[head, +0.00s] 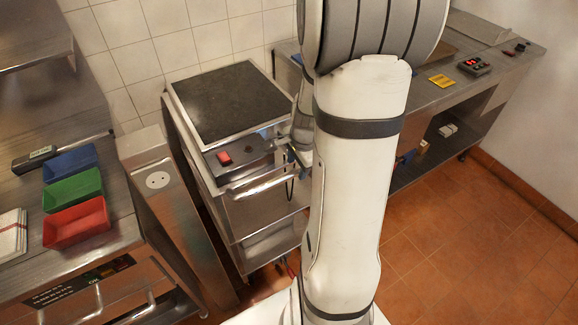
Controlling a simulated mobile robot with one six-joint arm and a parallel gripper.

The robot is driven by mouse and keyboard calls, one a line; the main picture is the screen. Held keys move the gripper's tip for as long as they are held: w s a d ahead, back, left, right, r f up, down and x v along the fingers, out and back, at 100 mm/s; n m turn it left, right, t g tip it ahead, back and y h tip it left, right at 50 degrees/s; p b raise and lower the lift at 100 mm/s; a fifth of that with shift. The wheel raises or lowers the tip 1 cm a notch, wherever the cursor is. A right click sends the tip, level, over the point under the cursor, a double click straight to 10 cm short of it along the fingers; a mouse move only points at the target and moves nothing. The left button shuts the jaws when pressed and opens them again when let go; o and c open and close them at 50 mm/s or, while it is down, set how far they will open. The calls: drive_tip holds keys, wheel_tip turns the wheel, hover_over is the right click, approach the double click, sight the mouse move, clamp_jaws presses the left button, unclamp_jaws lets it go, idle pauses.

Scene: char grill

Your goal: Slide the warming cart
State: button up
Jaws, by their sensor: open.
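The warming cart (228,102) stands against the tiled wall in the middle of the head view. It is a steel cart with a dark flat top, a control panel with a red switch (224,157), a front bar handle (268,182) and lower shelves. My gripper (291,157) is at the cart's front right corner, close to the handle's right end. It is open, but my arm hides much of it and of the cart's right side. I cannot tell whether it touches the handle.
A steel post with a socket (158,180) stands close on the cart's left. The left counter holds blue, green and red trays (76,222). A steel counter (425,92) with a timer (474,65) lies right. Tiled floor (450,235) is clear at front right.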

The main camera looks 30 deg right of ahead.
drive_tip(key=shift+f, duration=0.5)
drive_tip(key=shift+s+a, duration=0.1)
drive_tip(key=shift+a, duration=0.05)
drive_tip(key=shift+f, duration=0.15)
drive_tip(key=shift+c, duration=1.2)
drive_tip(key=c, duration=0.3)
clamp_jaws()
